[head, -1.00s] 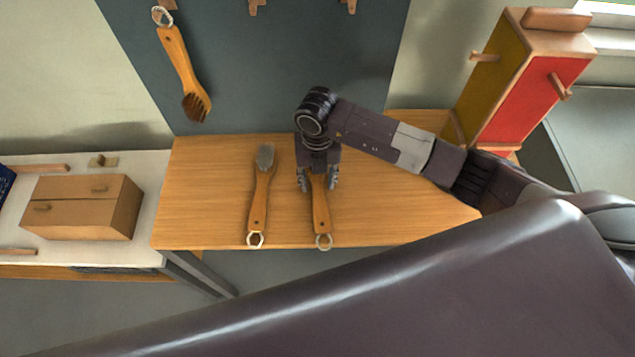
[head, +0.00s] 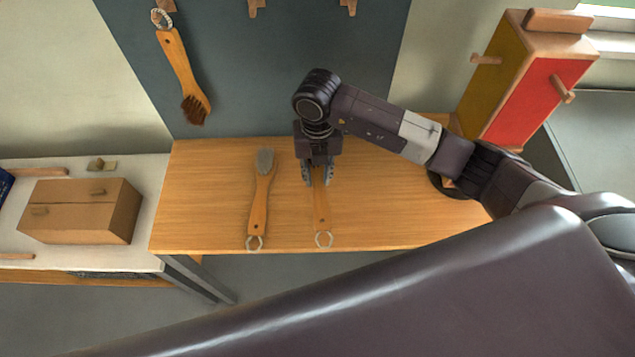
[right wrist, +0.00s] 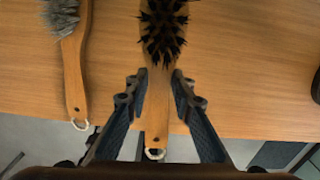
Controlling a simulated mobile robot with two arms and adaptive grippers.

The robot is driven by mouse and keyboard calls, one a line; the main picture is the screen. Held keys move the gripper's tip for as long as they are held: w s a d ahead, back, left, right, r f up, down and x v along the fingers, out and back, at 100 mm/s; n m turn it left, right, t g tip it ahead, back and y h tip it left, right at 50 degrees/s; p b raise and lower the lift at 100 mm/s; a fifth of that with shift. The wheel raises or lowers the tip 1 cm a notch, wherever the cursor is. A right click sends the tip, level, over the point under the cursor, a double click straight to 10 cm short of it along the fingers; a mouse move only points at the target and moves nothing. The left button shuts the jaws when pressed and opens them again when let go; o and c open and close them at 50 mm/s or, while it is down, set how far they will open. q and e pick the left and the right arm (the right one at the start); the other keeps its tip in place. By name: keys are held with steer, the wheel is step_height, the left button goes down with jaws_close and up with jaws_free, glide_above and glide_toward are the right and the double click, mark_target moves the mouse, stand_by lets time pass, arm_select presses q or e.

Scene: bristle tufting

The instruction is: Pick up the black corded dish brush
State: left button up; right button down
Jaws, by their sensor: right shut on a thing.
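The black corded dish brush has a wooden handle (head: 321,212) with a pale cord loop at its near end. In the right wrist view its black bristles (right wrist: 163,30) face the camera. My right gripper (head: 318,184) points down over it at the table. Its fingers, also in the right wrist view (right wrist: 161,78), are shut on the handle just below the bristle head. The gripper hides the bristle end in the head view. I cannot tell whether the brush is clear of the table. My left gripper is not in view.
A similar grey-bristled brush (head: 259,205) lies to the left on the wooden table (head: 205,200). A brown-bristled brush (head: 181,70) hangs on the dark board. A brown box (head: 80,212) stands on the white table at left. A red and yellow cabinet (head: 530,85) stands at right.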

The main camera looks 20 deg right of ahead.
mark_target(317, 179)
step_height(317, 179, up, 16)
steer(key=b, duration=0.2)
steer(key=shift+f, duration=0.2)
stand_by(0.3)
